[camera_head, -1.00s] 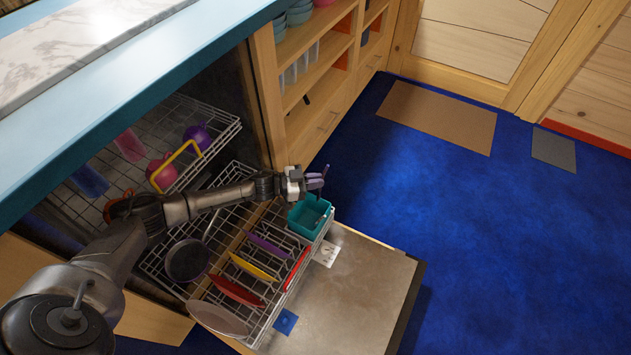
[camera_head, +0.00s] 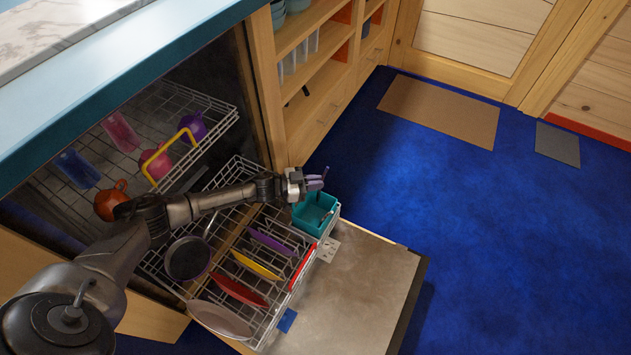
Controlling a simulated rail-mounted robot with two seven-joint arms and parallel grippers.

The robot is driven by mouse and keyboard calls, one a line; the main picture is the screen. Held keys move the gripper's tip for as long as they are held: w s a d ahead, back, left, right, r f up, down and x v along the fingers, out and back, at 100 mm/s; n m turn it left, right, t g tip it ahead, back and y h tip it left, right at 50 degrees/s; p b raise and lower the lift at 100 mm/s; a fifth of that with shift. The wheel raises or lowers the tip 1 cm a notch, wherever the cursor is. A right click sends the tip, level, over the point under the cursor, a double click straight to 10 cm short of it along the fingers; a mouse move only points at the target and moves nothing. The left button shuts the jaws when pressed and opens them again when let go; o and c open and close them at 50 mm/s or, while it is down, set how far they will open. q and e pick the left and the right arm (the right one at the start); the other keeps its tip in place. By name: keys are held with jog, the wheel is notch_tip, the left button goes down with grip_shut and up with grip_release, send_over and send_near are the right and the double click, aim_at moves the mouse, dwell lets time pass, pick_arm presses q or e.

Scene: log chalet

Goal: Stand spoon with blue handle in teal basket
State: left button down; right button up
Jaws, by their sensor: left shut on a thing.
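The teal basket (camera_head: 316,228) is a small open box at the far right corner of the pulled-out lower dishwasher rack. My left gripper (camera_head: 316,181) reaches in from the left and is just above the basket's far rim in the picture. It is shut on a thin, dark bluish piece (camera_head: 325,172), which I take to be the spoon with the blue handle. The piece is too small to show its bowl or its exact tilt. A thin, light mark shows inside the basket, too small to identify. My right gripper is not in view.
The lower rack (camera_head: 262,318) holds purple, yellow and red plates and a dark pan (camera_head: 187,258). The upper rack (camera_head: 228,118) holds several cups. The open dishwasher door (camera_head: 350,290) lies below the basket.

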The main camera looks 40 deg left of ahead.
pick_arm(q)
jog(key=shift+s+a+f+b, duration=0.1)
jog(key=shift+f+b, duration=0.5)
jog(key=shift+f, duration=0.45)
jog(key=shift+s+a+f+b, duration=0.1)
jog(key=shift+f+b, duration=0.5)
jog(key=shift+f, duration=0.45)
jog(key=c, duration=1.2)
grip_release()
jog(key=shift+f, duration=0.1)
jog(key=shift+o, duration=0.2)
jog(key=r+p+v, duration=0.1)
jog(key=p+v, duration=0.1)
jog(key=v, duration=0.5)
jog(key=shift+r+p, duration=0.25)
jog(key=shift+p, duration=0.1)
jog(key=shift+w+a+r, duration=0.1)
jog(key=shift+w+r, duration=0.05)
